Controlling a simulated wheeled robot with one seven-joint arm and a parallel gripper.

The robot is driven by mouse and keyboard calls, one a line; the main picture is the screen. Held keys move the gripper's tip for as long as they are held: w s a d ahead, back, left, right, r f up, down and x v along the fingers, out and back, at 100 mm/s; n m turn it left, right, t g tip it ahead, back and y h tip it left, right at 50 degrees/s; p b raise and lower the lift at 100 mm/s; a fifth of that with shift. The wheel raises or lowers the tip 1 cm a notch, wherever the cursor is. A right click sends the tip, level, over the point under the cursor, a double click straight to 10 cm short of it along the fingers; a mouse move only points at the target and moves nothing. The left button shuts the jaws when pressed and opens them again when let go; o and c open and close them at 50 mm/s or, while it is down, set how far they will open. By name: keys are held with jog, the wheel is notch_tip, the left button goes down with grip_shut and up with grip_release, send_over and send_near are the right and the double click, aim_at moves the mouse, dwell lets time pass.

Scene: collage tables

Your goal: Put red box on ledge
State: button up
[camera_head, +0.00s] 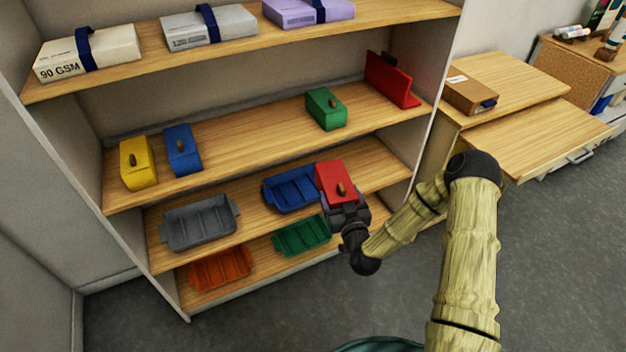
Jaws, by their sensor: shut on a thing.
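A red box (334,177) with a brown knob on its face is held in my gripper (343,205), in front of the shelf unit near the right end of the third shelf down. My gripper is shut on it; the fingertips are mostly hidden by the box. The second shelf (250,128) down carries a yellow box (138,163), a blue box (183,150) and a green box (326,109), each with a similar knob. A red L-shaped stand (391,80) is at that shelf's right end. I cannot tell which surface is the ledge.
The third shelf holds a grey tray (199,223) and a blue tray (291,188); the bottom shelf holds an orange tray (220,268) and a green tray (301,235). The shelf's right side panel (437,95) stands beside my arm. A wooden table (511,84) with a cardboard box (470,95) is right.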

jog(key=s+d+f+m+h+p, duration=0.1)
jog(key=s+d+f+m+h, duration=0.1)
jog(key=d, duration=0.5)
jog(key=s+d+f+m+t+h+p, duration=0.1)
jog(key=s+d+f+m+h, duration=0.1)
jog(key=d, duration=0.5)
jog(key=shift+s+f+h, duration=0.25)
jog(key=shift+s+h, duration=0.4)
jog(key=shift+h, duration=0.25)
jog(key=shift+d, duration=0.1)
